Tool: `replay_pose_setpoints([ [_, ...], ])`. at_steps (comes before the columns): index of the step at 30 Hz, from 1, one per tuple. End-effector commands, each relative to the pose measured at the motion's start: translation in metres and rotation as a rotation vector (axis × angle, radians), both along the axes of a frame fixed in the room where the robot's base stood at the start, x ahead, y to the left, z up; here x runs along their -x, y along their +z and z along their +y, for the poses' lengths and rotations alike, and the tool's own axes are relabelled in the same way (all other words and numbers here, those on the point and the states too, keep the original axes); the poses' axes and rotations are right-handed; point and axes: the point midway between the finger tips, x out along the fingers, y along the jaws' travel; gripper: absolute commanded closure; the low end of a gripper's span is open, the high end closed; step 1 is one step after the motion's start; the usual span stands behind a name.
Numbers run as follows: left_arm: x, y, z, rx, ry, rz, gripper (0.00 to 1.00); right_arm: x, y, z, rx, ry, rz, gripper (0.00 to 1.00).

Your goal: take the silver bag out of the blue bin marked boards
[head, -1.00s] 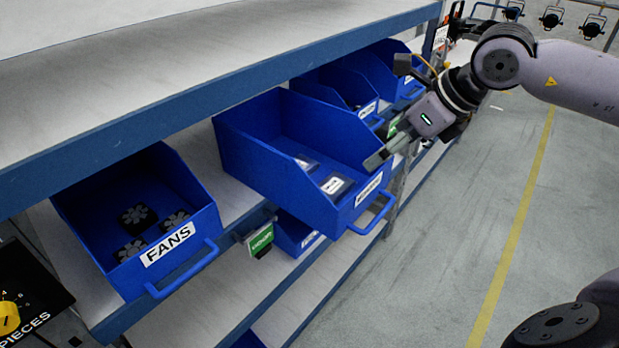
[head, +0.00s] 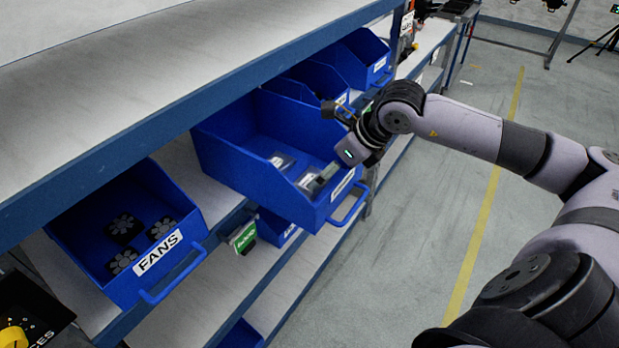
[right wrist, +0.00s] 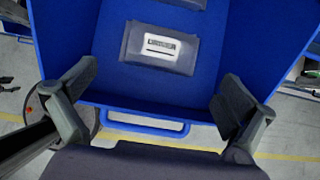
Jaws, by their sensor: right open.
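A blue bin (head: 232,158) juts out from the shelf in the middle; its front label (head: 343,184) is too small to read. Two silver bags lie on its floor, a nearer one (head: 308,181) by the front wall and a farther one (head: 282,160). My right gripper (head: 326,174) is over the bin's front right part, close to the nearer bag. In the right wrist view, the open fingers (right wrist: 158,84) are apart with nothing between them. The nearer bag (right wrist: 160,48), with a white label, lies beyond them. My left gripper is out of view.
A blue bin marked FANS (head: 75,215) with dark fans stands at the left. More blue bins (head: 361,60) stand farther along the shelf. The upper shelf's blue edge (head: 200,95) runs above the bins. Open floor (head: 440,215) lies to the right.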

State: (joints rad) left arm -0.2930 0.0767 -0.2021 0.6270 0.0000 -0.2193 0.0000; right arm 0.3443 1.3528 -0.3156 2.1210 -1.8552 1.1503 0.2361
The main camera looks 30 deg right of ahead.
Motion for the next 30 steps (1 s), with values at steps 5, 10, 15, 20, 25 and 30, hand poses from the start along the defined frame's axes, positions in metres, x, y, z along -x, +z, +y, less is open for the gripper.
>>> replay_pose_setpoints([
  [5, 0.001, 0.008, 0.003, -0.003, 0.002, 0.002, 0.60, -0.009, -0.012, 0.003, -0.001, -0.001, -0.001, 0.00],
  [10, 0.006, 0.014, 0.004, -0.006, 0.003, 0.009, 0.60, -0.013, -0.019, 0.005, -0.001, -0.001, 0.002, 0.00],
  [15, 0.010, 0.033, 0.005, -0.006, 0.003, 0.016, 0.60, -0.026, -0.034, 0.011, -0.004, -0.002, 0.003, 0.00],
  [20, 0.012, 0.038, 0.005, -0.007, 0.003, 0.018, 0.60, -0.035, -0.052, 0.014, -0.002, -0.001, 0.001, 0.00],
  [25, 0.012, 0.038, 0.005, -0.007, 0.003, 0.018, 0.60, -0.038, -0.058, 0.014, 0.001, -0.001, 0.000, 0.00],
  [30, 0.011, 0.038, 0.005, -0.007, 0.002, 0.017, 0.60, -0.038, -0.058, 0.014, 0.001, -0.001, 0.000, 0.02],
])
